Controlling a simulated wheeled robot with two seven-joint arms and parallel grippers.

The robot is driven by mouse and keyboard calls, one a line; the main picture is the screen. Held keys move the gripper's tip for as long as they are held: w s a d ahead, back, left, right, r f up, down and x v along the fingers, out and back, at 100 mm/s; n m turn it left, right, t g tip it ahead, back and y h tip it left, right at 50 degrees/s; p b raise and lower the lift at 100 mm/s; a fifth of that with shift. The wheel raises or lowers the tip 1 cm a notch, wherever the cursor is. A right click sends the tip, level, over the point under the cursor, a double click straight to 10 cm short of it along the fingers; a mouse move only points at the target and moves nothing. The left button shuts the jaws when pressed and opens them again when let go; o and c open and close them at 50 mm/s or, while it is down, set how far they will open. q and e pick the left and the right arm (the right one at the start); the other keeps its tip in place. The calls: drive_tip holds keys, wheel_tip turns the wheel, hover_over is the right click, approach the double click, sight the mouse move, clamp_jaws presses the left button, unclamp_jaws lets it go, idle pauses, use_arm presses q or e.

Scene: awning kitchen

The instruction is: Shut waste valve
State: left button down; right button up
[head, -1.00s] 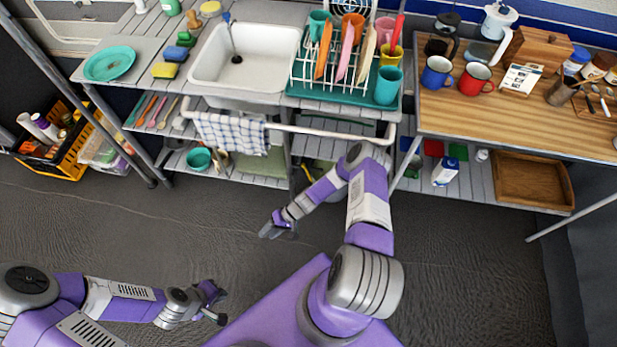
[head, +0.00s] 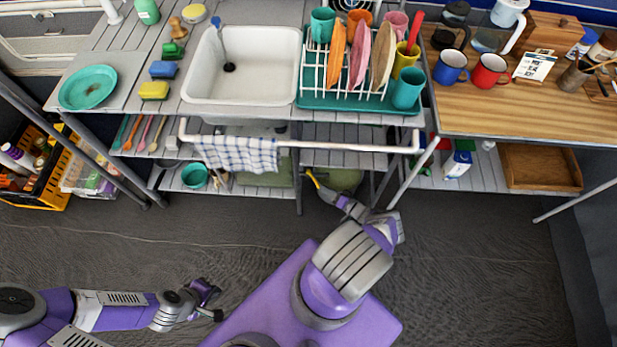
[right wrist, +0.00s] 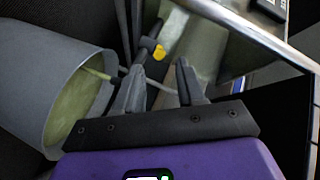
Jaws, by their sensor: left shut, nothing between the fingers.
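The yellow valve handle (right wrist: 152,47) is on a dark pipe ahead of my right gripper in the right wrist view. A thin hose runs near it toward a grey bucket-like container with a greenish inside (right wrist: 78,105). My right gripper (right wrist: 160,68) is open, with the handle just beyond its fingertips and nothing held. In the head view my right gripper (head: 325,191) reaches low under the sink counter, beside a small yellow part (head: 312,179). Contact with it cannot be told. My left gripper (head: 213,300) is shut and empty, low over the floor at the left.
A white rail (head: 340,148) with a checked towel (head: 238,154) runs along the counter front above my right gripper. Thin table legs (head: 410,165) stand to its right. An orange crate (head: 45,180) is at far left. The floor between is clear.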

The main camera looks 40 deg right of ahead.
sight(317, 183)
drive_tip(key=b+x, duration=0.1)
drive_tip(key=x, duration=0.4)
drive_tip(key=shift+s+f+b, duration=0.1)
drive_tip(key=shift+f+b, duration=0.05)
drive_tip(key=shift+b, duration=0.25)
drive_tip(key=shift+x, duration=0.8)
clamp_jaws()
